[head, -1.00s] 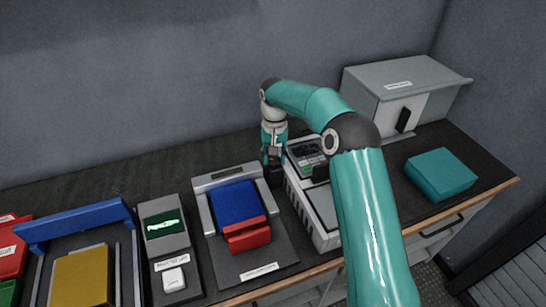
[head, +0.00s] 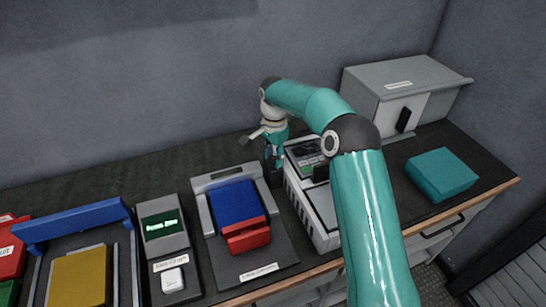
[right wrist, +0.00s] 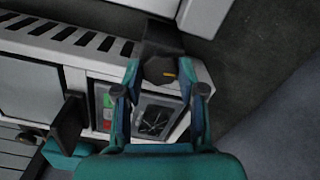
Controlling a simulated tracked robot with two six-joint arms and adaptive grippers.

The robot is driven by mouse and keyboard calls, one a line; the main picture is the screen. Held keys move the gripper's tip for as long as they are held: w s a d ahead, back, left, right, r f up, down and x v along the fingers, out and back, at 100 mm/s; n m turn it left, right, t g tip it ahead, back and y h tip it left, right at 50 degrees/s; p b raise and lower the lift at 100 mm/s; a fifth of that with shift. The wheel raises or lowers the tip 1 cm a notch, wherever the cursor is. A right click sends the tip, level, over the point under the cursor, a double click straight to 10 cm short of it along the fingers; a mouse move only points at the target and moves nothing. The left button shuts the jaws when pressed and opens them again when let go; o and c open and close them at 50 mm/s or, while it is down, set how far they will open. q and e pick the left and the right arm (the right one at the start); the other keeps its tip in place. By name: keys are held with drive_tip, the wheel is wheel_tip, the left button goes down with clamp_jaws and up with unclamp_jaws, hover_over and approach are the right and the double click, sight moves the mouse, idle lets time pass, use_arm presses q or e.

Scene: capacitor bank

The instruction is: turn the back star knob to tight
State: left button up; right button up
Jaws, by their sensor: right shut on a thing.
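Any tight marking is not readable. My left gripper is not in view.
Left of the machine stands a device with a blue block (head: 236,202) and a red handle (head: 247,237). A display unit (head: 161,229), a blue-framed tray (head: 138,272) and a grey cabinet (head: 385,92) stand further off. A teal box (head: 441,174) lies right. The wall is close behind.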

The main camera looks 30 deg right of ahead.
sight(274, 159)
drive_tip(key=shift+w+r+m, duration=0.15)
drive_tip(key=shift+m, duration=0.35)
drive_tip(key=o, duration=1.1)
drive_tip(key=shift+a, duration=0.1)
drive_tip(key=shift+o, duration=0.2)
wheel_tip(274, 159, up, 12)
